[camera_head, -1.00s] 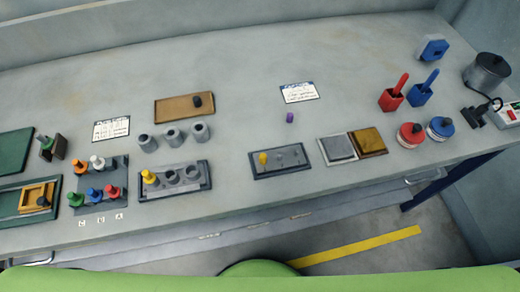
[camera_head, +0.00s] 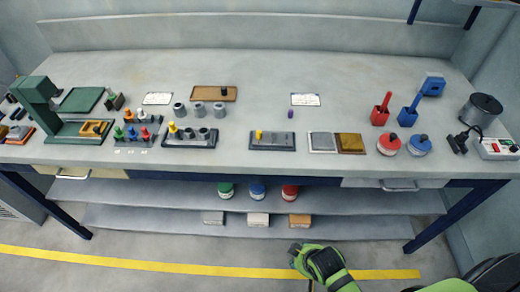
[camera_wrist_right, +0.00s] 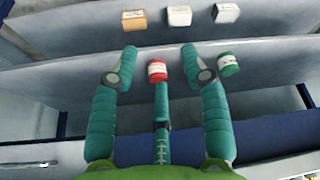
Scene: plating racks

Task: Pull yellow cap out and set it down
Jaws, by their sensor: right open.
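One yellow cap (camera_head: 172,127) stands upright at the left end of a dark rack (camera_head: 190,143) beside grey cylinders, on the bench. A second small yellow piece (camera_head: 259,134) stands at the left of a dark plate (camera_head: 272,146) further right. Which one the task means I cannot tell. My right gripper (camera_head: 296,252) is low in front of the bench, well away from both. In the right wrist view its two teal fingers (camera_wrist_right: 159,62) are spread apart with nothing held. My left gripper is not in view.
A rack with coloured caps (camera_head: 137,131) stands left of the yellow cap's rack. Grey cups (camera_head: 199,109) and a brown tray (camera_head: 214,93) lie behind it. Below the bench are shelves (camera_head: 330,202) with jars and boxes. Much of the bench's back is clear.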

